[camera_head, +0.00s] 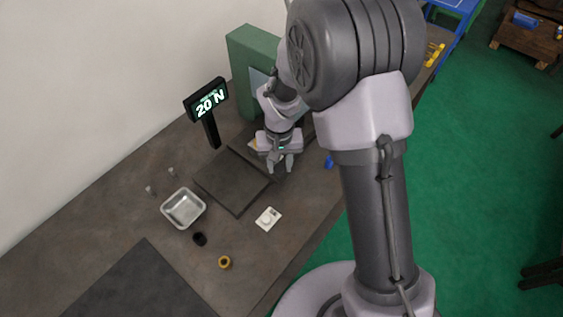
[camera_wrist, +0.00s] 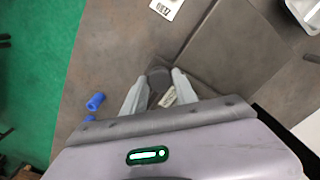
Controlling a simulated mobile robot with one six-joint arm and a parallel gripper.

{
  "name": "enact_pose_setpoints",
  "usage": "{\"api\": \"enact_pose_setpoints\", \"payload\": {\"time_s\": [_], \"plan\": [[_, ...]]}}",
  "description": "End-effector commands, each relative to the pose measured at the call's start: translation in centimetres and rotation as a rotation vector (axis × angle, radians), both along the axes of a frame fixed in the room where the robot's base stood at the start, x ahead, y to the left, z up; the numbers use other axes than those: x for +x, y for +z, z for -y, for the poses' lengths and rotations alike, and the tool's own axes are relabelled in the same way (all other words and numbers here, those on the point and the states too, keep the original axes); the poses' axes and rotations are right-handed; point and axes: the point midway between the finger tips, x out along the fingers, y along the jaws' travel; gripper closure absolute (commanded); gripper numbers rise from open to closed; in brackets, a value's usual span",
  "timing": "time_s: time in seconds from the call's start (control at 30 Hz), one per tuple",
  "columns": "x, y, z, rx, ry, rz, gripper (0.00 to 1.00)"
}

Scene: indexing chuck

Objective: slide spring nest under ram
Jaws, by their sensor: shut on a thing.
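My gripper (camera_head: 280,163) points down at the far edge of a dark flat plate (camera_head: 226,186), in front of the green press (camera_head: 246,55). In the wrist view my gripper (camera_wrist: 160,88) has its fingers on both sides of a dark grey piece with a pale label (camera_wrist: 168,97). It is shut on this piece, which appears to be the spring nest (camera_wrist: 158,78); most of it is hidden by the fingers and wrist. The press's ram is hidden behind my arm in the head view and does not show in the wrist view.
A display reading 20 N (camera_head: 208,101) stands left of the press. A metal tray (camera_head: 183,208), a black ring (camera_head: 199,239), a brass ring (camera_head: 225,262) and a white card (camera_head: 268,219) lie nearer. Blue pieces (camera_wrist: 95,101) lie near the bench edge.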

Motion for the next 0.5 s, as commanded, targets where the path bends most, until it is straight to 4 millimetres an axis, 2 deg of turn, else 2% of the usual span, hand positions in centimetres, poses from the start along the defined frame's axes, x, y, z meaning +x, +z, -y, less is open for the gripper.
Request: {"api": "enact_pose_setpoints", "payload": {"time_s": [0.3,0.5], "plan": [[-6.3,-0.2,-6.3,0.002,0.005,-0.002,1.0],[-8.6,-0.1,-8.6,0.002,0.002,-0.001,1.0]]}}
